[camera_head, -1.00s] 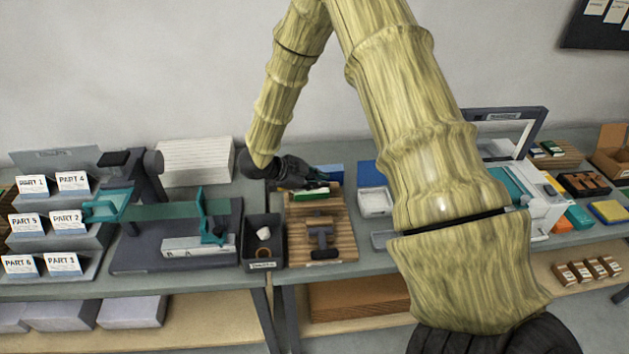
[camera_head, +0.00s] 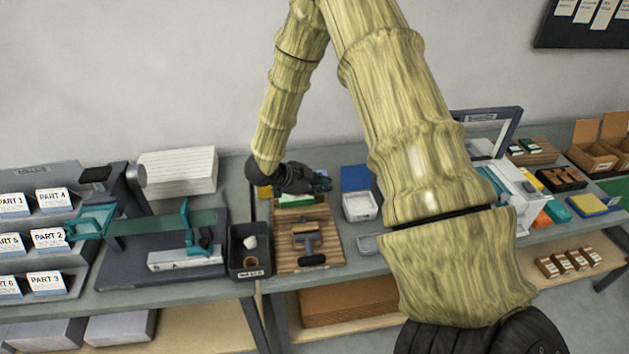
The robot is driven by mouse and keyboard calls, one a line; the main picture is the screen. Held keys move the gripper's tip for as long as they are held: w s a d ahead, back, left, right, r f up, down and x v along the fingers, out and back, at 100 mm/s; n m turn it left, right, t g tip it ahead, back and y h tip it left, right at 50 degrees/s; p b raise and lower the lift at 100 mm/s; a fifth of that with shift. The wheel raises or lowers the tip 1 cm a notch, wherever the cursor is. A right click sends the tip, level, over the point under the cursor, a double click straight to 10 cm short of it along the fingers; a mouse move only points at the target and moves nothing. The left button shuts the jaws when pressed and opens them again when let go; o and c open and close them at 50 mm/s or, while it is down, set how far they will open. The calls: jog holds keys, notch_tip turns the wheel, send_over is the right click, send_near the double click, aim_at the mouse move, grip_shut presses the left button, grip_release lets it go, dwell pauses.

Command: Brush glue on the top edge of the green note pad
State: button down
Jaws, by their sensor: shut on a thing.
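The green note pad (camera_head: 296,202) lies at the far end of a slatted wooden board (camera_head: 325,262), partly hidden by my gripper and wrist. Pale paper shows beside its green face. My gripper (camera_head: 321,184) is just beyond the pad's right end, pointing right. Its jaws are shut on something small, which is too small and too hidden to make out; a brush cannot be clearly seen. Whether anything touches the pad's top edge cannot be told. A dark T-shaped piece (camera_head: 308,242) lies on the board, nearer than the pad.
A dark bin (camera_head: 249,262) with small items stands left of the board. A white tray (camera_head: 360,206) and a blue sheet (camera_head: 356,177) are to the right. A teal-armed fixture (camera_head: 190,270) stands further left.

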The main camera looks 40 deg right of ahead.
jog(key=shift+s+d, duration=0.2)
jog(key=shift+d, duration=0.15)
jog(key=shift+w+a+f, duration=0.1)
jog(key=shift+w+a, duration=0.4)
jog(key=shift+a, duration=0.35)
jog(key=shift+w+a, duration=0.45)
jog(key=shift+a, duration=0.4)
jog(key=shift+w+a+p, duration=0.15)
jog(key=shift+w+a, duration=0.35)
jog(key=shift+a, duration=0.3)
jog(key=shift+w+a+p, duration=0.15)
jog(key=shift+w+a, duration=0.35)
jog(key=shift+a, duration=0.25)
jog(key=shift+r+p, duration=2)
jog(key=shift+r, duration=1.1)
